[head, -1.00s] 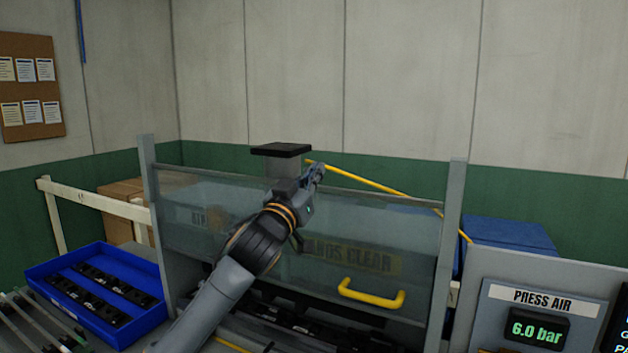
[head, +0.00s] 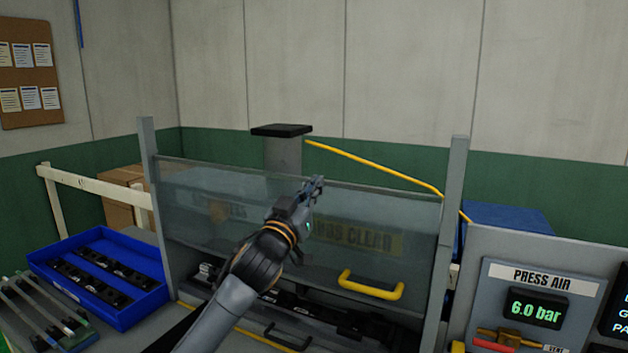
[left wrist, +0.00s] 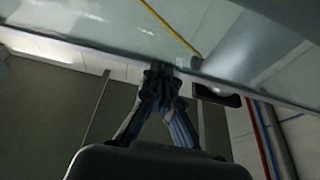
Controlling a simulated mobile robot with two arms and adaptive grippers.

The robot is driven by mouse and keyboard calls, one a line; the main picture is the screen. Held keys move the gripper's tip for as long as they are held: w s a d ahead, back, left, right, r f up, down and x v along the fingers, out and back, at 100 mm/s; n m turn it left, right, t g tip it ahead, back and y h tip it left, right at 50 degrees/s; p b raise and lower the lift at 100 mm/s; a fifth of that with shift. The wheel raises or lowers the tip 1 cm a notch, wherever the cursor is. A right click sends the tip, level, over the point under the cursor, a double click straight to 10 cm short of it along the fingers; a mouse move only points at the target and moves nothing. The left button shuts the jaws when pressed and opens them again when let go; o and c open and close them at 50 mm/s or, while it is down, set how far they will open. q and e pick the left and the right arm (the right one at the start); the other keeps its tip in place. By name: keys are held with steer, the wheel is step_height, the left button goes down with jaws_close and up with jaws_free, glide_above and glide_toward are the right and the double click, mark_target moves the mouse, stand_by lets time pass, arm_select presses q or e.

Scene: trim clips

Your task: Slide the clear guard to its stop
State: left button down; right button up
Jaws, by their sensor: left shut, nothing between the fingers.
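The clear guard (head: 405,215) is a see-through panel between two grey posts, with a yellow handle (head: 371,288) low on its right side. Its lower edge stands above the dark fixture (head: 300,304), with a gap beneath. My left gripper (head: 317,182) is shut and empty at the guard's top edge, near its middle. In the left wrist view its fingertips (left wrist: 160,72) meet the edge of the guard (left wrist: 75,22); whether they touch is hard to tell. Lettering behind the panel is partly hidden by my arm. My right gripper is not in view.
A grey column with a black cap (head: 281,131) and a yellow bar stand behind the guard. A blue tray (head: 125,318) with dark parts is at left. The press air panel (head: 540,277), reading 6.0 bar, is at right.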

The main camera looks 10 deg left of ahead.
mark_target(319, 253)
arm_select(q)
step_height(319, 253, down, 17)
steer(key=b, duration=0.8)
steer(key=shift+r, duration=0.15)
steer(key=shift+f+b, duration=0.4)
steer(key=shift+f, duration=0.05)
steer(key=shift+f, duration=0.1)
